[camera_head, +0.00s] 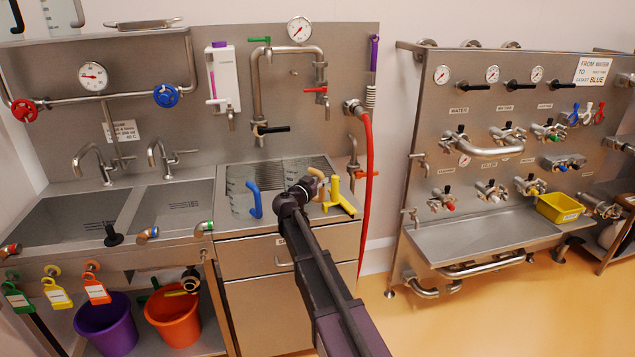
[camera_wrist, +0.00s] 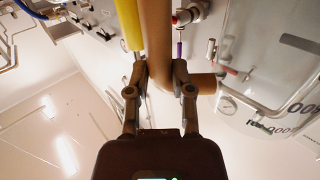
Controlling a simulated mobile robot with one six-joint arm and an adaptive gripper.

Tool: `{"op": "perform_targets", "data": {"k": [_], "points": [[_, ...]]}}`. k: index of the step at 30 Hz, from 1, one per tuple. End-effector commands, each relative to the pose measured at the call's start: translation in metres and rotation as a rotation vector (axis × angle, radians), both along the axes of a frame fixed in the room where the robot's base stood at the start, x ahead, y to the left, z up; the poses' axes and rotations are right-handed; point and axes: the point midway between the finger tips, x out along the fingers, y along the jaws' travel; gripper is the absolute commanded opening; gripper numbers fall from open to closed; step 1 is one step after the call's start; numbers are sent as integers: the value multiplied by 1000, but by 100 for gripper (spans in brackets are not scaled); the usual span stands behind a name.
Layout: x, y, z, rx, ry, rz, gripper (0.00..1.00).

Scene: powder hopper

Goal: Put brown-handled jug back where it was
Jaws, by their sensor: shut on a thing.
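The brown handle of the brown-handled jug (camera_head: 319,177) shows just beyond my gripper (camera_head: 304,187) at the counter by the sink unit. In the wrist view my gripper (camera_wrist: 160,78) is shut on this brown handle (camera_wrist: 155,35), one finger on each side. A clear wall with dark volume marks (camera_wrist: 285,75), apparently the jug's body, fills the right side there. In the head view my wrist hides much of the jug, and I cannot tell whether its base touches the counter.
A blue-handled clear jug (camera_head: 254,199) stands to the left. A yellow handle (camera_head: 333,195) is close on the right, and it also shows beside my left finger in the wrist view (camera_wrist: 129,24). A red hose (camera_head: 367,190) hangs to the right.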

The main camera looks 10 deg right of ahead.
Motion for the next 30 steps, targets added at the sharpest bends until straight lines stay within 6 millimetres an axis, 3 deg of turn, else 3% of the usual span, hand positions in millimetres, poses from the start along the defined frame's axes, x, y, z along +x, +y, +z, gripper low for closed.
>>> {"op": "perform_targets", "data": {"k": [30], "points": [[0,-1,-8,0,0,-1,0]]}}
